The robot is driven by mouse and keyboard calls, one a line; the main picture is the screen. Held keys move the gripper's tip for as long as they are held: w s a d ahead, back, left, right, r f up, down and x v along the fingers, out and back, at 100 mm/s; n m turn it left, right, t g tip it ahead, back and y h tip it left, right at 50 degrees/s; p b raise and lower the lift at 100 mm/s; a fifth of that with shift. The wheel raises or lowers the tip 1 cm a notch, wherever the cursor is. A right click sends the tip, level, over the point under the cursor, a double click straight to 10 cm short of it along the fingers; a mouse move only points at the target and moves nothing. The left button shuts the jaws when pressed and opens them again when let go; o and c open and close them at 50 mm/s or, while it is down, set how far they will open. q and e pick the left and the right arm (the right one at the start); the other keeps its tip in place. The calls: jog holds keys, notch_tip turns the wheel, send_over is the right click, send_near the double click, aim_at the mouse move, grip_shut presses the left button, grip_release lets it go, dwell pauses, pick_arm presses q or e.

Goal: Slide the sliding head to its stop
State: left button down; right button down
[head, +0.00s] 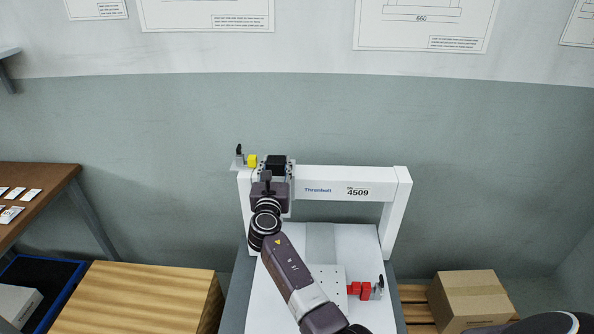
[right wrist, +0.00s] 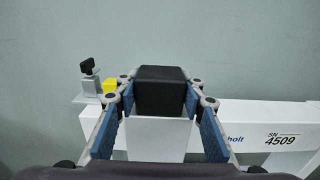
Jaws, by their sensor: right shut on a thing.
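The sliding head has a black block (right wrist: 160,92) on top of a white body (right wrist: 158,137). It sits at the left end of the white gantry beam (head: 330,178). Its black top also shows in the head view (head: 276,162). My right gripper (head: 275,172) is shut on the black block, with a blue pad on each side. A yellow block (head: 252,160), which looks like the stop, is just left of the head beside a black-knobbed clamp (head: 239,155). A finger partly hides the space between head and yellow block, so I cannot tell whether they touch. My left gripper is not in view.
The gantry stands on a white base with a perforated plate (head: 327,274) and a red block (head: 360,290) at right. A wooden box (head: 140,295) and a brown table (head: 45,180) are at left. A cardboard box (head: 470,298) is at right.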

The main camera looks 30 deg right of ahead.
jog(key=shift+w+a, duration=0.35)
jog(key=shift+a, duration=0.25)
jog(key=shift+w+a, duration=0.35)
jog(key=shift+a, duration=0.25)
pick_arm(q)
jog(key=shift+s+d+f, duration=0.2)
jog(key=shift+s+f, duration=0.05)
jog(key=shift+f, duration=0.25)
pick_arm(e)
jog(key=c, duration=1.2)
grip_release()
jog(key=shift+a, duration=0.1)
jog(key=shift+c, duration=0.2)
jog(key=shift+s, duration=0.1)
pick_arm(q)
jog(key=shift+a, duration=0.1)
pick_arm(e)
jog(key=v, duration=0.7)
jog(key=shift+a, duration=0.15)
jog(key=shift+s, duration=0.15)
